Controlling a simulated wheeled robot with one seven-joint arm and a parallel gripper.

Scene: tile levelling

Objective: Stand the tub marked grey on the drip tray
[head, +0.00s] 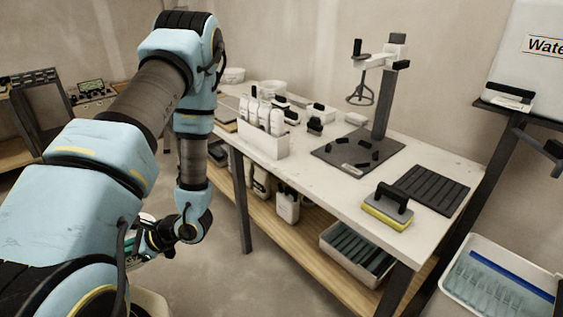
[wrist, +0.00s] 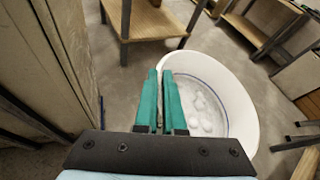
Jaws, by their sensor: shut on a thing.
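The tub has a blue line inside and pale rounded lumps at the bottom. No marking on it can be read, so I cannot tell that it is the grey one. Bare floor shows around it. In the head view my gripper is low at the left, beside the table and mostly hidden by my arm. A dark ridged tray (head: 433,188), which looks like the drip tray, lies empty at the table's right end.
The white table (head: 335,193) holds a yellow-based sponge float (head: 387,209) beside the ridged tray, a mixer stand (head: 381,100) on a dark plate, and a bottle rack (head: 262,140). More white tubs (head: 272,87) stand at the back. A water tank (head: 530,50) is at right.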

